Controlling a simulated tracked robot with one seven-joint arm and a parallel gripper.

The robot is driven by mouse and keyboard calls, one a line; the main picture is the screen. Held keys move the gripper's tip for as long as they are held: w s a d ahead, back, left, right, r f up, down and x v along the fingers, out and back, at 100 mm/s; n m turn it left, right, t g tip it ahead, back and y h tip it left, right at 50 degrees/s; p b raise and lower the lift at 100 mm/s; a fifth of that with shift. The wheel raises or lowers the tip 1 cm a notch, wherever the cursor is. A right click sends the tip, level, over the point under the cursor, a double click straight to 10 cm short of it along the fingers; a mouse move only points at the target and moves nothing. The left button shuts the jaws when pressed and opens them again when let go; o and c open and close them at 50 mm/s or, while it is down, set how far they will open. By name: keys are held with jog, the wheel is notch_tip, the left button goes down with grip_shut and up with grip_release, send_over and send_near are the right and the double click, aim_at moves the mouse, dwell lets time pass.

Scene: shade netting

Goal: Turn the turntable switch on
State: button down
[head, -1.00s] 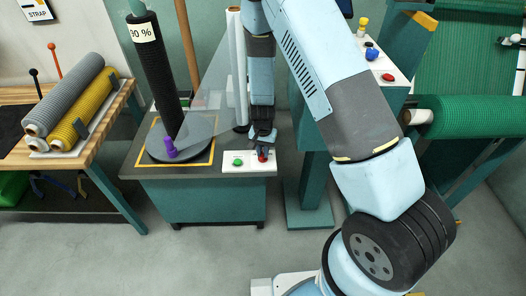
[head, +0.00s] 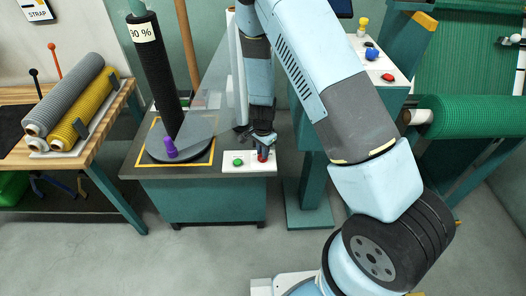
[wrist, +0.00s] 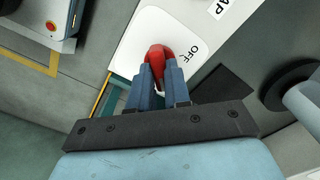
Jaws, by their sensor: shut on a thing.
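The red switch knob (wrist: 159,56) stands on a white plate (wrist: 128,44) marked OFF beside it in the wrist view. My gripper (wrist: 159,78) is shut on this knob, its two blue-grey fingers on either side. In the head view my gripper (head: 263,143) points down at the right end of the white panel (head: 249,167), and little of the red knob (head: 262,157) shows below it. The turntable (head: 156,154) is to the left, a dark disc with a tall black net roll (head: 160,75) tilted on it.
A green button (head: 238,162) is on the same panel, left of my gripper. A purple piece (head: 171,147) stands on the turntable. A white film roll (head: 237,85) is behind. A bench (head: 105,155) with grey and yellow rolls is at left, a teal stand (head: 309,190) at right.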

jog(key=shift+d, duration=0.1)
jog(key=c, duration=1.1)
grip_release()
jog(key=shift+r, duration=0.15)
notch_tip(320, 180, up, 13)
jog(key=shift+r, duration=0.2)
